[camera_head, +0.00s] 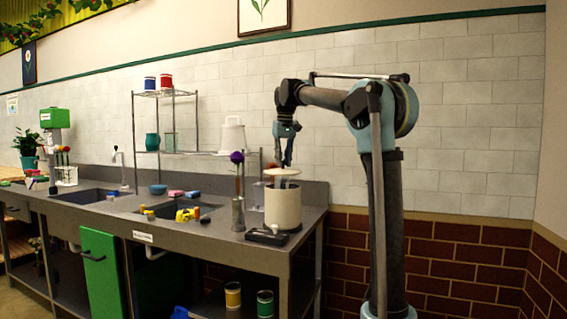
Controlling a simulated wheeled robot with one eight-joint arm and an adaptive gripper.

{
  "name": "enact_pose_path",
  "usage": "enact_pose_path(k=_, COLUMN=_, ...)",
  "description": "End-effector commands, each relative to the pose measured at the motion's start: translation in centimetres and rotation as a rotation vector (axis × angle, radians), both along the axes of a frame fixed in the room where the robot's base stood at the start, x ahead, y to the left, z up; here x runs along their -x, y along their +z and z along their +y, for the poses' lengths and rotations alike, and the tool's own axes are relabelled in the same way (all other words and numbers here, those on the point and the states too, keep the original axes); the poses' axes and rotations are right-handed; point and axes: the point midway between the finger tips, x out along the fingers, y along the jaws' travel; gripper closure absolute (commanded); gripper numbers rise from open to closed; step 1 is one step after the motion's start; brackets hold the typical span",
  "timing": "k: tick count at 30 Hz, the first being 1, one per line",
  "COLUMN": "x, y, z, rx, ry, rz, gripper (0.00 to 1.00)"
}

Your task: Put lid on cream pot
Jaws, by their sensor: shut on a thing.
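The cream pot (283,210) is a wide cylinder standing upright near the right end of the grey counter. The lid (272,172) is a pale, thin disc just above the pot's rim, roughly level. A gap shows between the lid and the pot, with the pot's upper inside partly visible. My gripper (283,164) points down from above and is shut on the lid near its middle. The fingertips are small and dark here, and the exact grip point is hard to make out.
A grey vase (238,215) with a purple flower stands left of the pot. A white bucket (232,136) and a wire rack (166,120) stand behind. Yellow pieces (187,214) lie near the sink.

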Motion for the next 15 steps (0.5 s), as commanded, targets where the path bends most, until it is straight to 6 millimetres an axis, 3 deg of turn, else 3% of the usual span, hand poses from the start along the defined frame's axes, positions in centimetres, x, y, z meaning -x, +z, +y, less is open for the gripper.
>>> enact_pose_path(k=15, x=0.0, y=-2.3, z=0.0, rx=0.000, ry=0.001, rz=0.000, gripper=1.00)
